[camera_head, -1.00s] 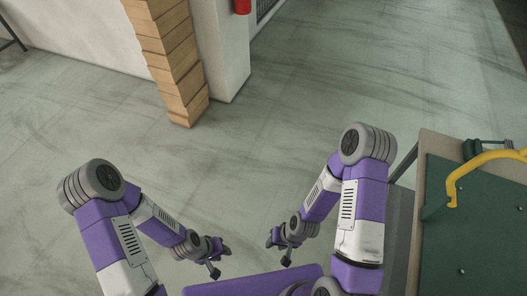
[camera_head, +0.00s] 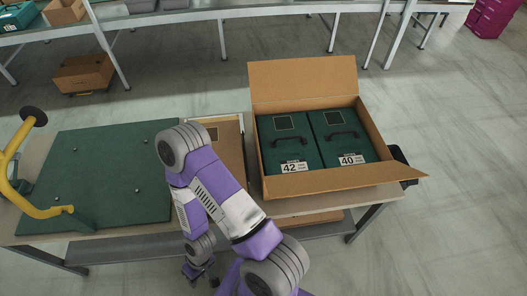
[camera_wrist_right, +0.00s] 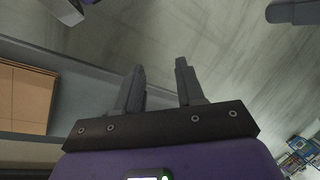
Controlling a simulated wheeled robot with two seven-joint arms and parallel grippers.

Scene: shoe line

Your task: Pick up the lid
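I cannot single out a loose lid. Two dark green boxes with black handles, the 42 box (camera_head: 289,150) and the 40 box (camera_head: 345,142), stand side by side in an open cardboard carton (camera_head: 302,78) on the table. A flat brown cardboard piece (camera_head: 231,150) lies left of the carton, partly hidden by my right arm. My right gripper (camera_head: 200,272) hangs low in front of the table, apart from these boxes. In the right wrist view its fingers (camera_wrist_right: 160,68) are apart with nothing between them. My left gripper is out of view.
A green mat (camera_head: 100,165) covers the left of the table (camera_head: 290,209), with a yellow curved tool arm (camera_head: 40,210) at its left. A lower shelf (camera_head: 140,247) runs underneath. A long rack (camera_head: 200,14) stands behind.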

